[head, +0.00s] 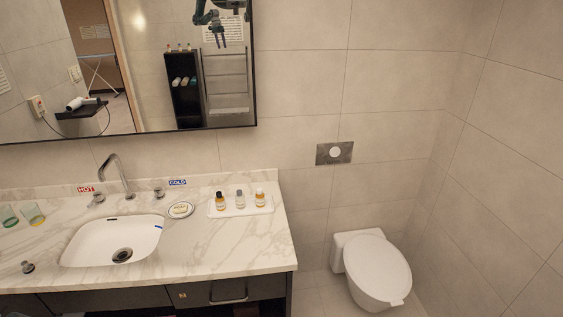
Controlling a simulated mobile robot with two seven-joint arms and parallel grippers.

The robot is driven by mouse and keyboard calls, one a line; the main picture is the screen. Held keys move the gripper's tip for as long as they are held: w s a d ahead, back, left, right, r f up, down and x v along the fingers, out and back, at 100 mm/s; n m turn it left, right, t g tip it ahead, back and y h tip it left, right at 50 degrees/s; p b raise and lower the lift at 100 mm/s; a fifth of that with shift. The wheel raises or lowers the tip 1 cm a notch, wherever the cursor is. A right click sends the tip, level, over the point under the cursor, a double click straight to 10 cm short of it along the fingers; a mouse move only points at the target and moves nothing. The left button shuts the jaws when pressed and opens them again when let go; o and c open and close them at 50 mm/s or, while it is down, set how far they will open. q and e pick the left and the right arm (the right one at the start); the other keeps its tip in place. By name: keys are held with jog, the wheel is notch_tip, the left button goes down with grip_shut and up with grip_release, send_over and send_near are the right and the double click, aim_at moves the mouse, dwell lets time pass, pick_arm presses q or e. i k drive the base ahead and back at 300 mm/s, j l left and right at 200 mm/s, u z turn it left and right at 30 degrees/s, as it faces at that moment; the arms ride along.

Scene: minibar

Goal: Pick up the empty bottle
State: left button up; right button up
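Three small bottles stand upright in a row on a white tray (232,212) at the right of the marble counter. The left bottle (220,203) and the right bottle (260,199) look amber with dark or orange contents. The middle bottle (240,202) looks pale grey and clear, with no coloured contents visible; it looks like the empty one. Neither of my grippers shows directly in the head view. A dark robot arm and gripper appear only as a reflection at the top of the mirror, too small to judge.
A white sink (90,250) with a faucet (122,175) is left of the tray. A round soap dish (181,209) sits between them. Tumblers (33,214) stand at the far left. A toilet (377,275) is right of the counter. The counter's front right is clear.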

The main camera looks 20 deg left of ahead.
aim_at(240, 203)
jog(key=i+j+u, duration=0.25)
jog(key=i+j, duration=1.45)
jog(key=i+j+u, duration=0.1)
jog(key=i, duration=0.65)
